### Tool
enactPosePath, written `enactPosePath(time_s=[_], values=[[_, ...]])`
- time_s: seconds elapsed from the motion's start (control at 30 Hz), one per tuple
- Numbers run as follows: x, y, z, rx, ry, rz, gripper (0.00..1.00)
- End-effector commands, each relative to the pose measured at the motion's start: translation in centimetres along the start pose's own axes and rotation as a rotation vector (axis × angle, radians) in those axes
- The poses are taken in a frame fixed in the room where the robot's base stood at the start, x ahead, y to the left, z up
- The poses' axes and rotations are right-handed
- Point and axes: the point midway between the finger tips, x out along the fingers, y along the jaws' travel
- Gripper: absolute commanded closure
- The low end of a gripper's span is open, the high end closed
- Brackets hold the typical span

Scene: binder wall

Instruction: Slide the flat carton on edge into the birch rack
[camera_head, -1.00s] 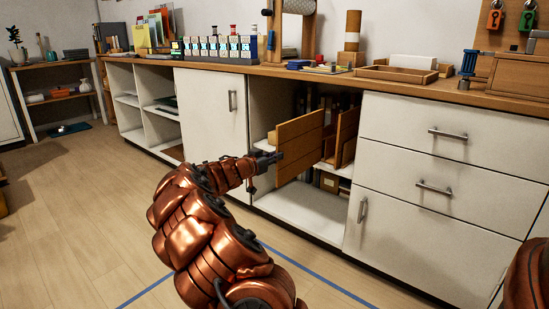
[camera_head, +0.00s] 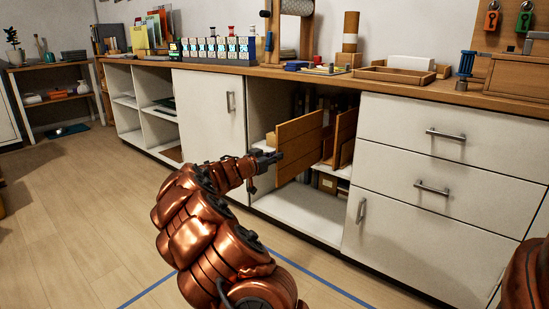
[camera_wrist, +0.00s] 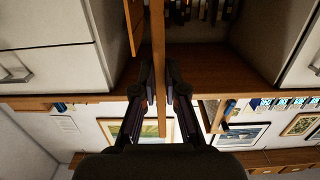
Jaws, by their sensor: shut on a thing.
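The flat carton (camera_head: 299,148) is a brown panel standing on edge at the front of the open cabinet bay. My gripper (camera_head: 273,158) is shut on its left edge. In the wrist view the carton (camera_wrist: 158,45) shows edge-on as a thin strip between the two fingers (camera_wrist: 159,95). Upright brown panels (camera_head: 345,138) to the right of the carton in the bay look like the birch rack. The carton hides part of them, and I cannot tell whether it touches them or is between any of them.
The open bay has a white floor (camera_head: 300,218) and a shelf with books or binders (camera_head: 330,182). A closed white door (camera_head: 207,120) borders it on the left and white drawers (camera_head: 440,140) on the right. The wooden countertop (camera_head: 400,88) above holds several items.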

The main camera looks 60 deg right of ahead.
Motion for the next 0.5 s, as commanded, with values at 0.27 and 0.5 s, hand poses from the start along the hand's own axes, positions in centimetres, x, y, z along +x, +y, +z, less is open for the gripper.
enactPosePath(time_s=[0.27, 0.5], values=[[0.01, 0.0, -0.04, 0.0, 0.001, 0.0, 1.0], [0.61, -0.04, -0.07, 0.001, 0.0, 0.0, 1.0]])
